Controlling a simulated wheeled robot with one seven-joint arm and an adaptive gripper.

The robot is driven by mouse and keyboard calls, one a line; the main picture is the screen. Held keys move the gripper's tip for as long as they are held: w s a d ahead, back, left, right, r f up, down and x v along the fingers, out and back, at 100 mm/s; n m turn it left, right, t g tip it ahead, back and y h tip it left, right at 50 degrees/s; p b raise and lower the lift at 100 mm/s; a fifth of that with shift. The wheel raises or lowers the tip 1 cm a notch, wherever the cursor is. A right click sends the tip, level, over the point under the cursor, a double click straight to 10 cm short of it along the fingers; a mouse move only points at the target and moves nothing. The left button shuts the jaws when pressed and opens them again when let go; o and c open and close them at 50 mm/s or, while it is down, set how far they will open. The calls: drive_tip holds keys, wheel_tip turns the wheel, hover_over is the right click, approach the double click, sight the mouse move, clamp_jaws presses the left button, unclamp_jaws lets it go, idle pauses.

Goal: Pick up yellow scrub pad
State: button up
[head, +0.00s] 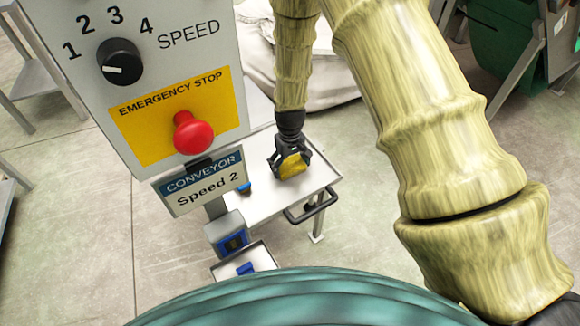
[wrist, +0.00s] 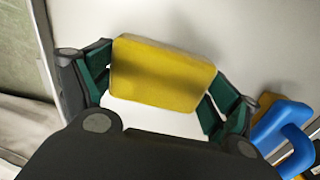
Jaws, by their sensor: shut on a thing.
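The yellow scrub pad (wrist: 160,75) is a block with rounded corners. In the wrist view it sits between the two green-padded fingers of my gripper (wrist: 163,88), which touch its left and right ends. In the head view my gripper (head: 290,162) is over the white cart top (head: 262,205), shut on the yellow pad (head: 292,166). I cannot tell whether the pad is clear of the surface.
A blue-handled thing with a yellow-orange part (wrist: 283,128) lies close to the right finger. A control panel with a red emergency stop button (head: 193,133) stands at the left. The cart has a dark handle (head: 313,208) at its front.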

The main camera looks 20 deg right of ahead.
sight(290, 164)
drive_tip(key=shift+r, duration=0.65)
wheel_tip(290, 164, up, 3)
drive_tip(key=shift+f, duration=0.2)
drive_tip(key=s, duration=0.5)
drive_tip(key=s+a, duration=0.1)
drive_tip(key=s, duration=0.4)
drive_tip(key=s+a+r+p, duration=0.1)
drive_tip(key=s, duration=0.5)
drive_tip(key=shift+o, duration=1.4)
drive_tip(key=c, duration=0.3)
drive_tip(key=shift+w+r, duration=0.1)
drive_tip(key=shift+r, duration=0.05)
drive_tip(key=shift+c, duration=0.3)
